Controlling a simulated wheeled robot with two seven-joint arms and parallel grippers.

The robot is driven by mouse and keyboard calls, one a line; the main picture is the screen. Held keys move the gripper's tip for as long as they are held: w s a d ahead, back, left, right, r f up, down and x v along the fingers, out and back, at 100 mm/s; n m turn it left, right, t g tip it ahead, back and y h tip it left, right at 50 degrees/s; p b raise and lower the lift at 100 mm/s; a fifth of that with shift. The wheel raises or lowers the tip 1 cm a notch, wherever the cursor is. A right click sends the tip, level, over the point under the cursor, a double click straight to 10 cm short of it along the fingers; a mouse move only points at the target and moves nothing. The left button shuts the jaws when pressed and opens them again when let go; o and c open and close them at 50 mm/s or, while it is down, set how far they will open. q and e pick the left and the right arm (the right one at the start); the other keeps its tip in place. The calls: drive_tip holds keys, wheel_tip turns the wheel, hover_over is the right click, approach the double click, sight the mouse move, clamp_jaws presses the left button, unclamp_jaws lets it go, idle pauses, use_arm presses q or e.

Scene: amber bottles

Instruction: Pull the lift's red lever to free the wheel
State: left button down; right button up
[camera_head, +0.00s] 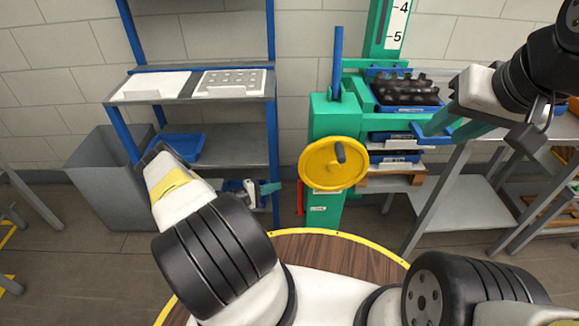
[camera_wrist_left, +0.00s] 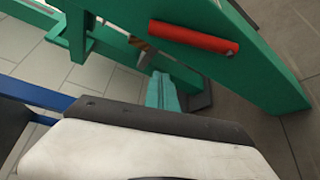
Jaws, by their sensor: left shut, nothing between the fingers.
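The lift's red lever (camera_head: 300,197) hangs low on the left side of the green lift (camera_head: 323,120), below the yellow wheel (camera_head: 333,164). In the left wrist view the red lever (camera_wrist_left: 193,37) is a plain red bar beside a green beam. My left gripper (camera_head: 270,187) is just left of the lever, apart from it. Its teal fingers (camera_wrist_left: 163,92) are shut and empty, pointing toward the lift below the lever in the wrist view. My right gripper (camera_head: 438,122) is by the right side of the lift; its fingers are partly hidden against the green parts.
A grey shelf (camera_head: 190,86) with blue posts stands left of the lift, close behind my left gripper. A grey bin (camera_head: 103,172) is further left. A blue tray (camera_head: 405,105) of dark items sits on the lift. A grey table (camera_head: 437,215) stands right.

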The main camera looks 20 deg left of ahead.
sight(301, 197)
use_arm(q)
drive_tip(key=w+d, duration=0.2)
drive_tip(key=d, duration=0.5)
drive_tip(key=shift+w+d, duration=0.15)
idle(0.5)
